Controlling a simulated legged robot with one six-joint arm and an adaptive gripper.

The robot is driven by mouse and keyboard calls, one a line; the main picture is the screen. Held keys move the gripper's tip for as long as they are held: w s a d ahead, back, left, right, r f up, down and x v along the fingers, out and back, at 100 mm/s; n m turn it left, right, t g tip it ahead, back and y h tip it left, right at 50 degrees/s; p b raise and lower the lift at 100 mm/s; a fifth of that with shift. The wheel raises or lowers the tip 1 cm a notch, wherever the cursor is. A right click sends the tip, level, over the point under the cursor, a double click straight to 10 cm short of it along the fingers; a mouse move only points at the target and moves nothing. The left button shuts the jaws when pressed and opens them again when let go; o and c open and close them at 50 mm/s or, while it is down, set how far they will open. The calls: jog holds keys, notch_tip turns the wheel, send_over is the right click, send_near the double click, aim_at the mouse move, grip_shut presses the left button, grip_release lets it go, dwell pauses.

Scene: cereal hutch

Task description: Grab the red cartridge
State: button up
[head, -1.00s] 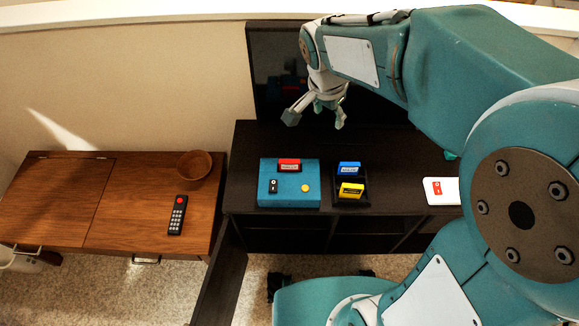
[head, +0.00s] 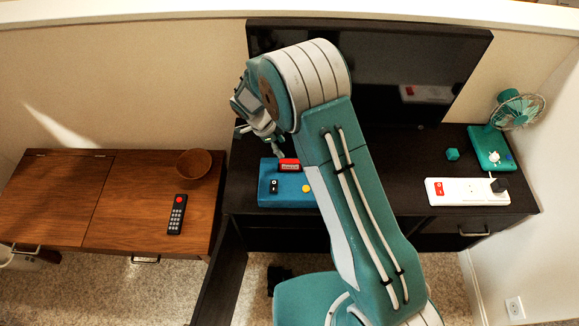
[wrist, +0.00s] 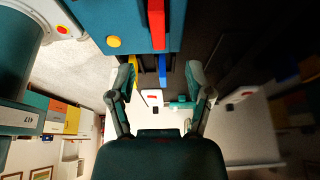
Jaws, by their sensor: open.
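The red cartridge (head: 289,163) stands upright at the back of the blue console (head: 296,190) on the dark cabinet. In the wrist view, the red cartridge (wrist: 157,24) sticks out from the console (wrist: 118,18) at the top, ahead of the fingers. My gripper (head: 260,141) is open and empty, just behind and left of the cartridge in the head view, apparently apart from it. In the wrist view my gripper (wrist: 161,82) has its fingers spread wide. A blue cartridge (wrist: 162,70) and a yellow one (wrist: 134,64) show farther off; my arm hides them in the head view.
A black television (head: 400,70) stands at the back of the cabinet. A white power strip (head: 460,192) and a teal fan (head: 492,148) are on the right. A wooden cabinet on the left carries a bowl (head: 194,164) and a remote (head: 177,214).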

aim_at(290, 160)
jog(key=x, duration=0.3)
jog(key=shift+d+f, duration=0.2)
jog(key=x, duration=0.5)
jog(key=shift+s+a+f, duration=0.1)
jog(key=shift+a+f, duration=0.15)
grip_shut()
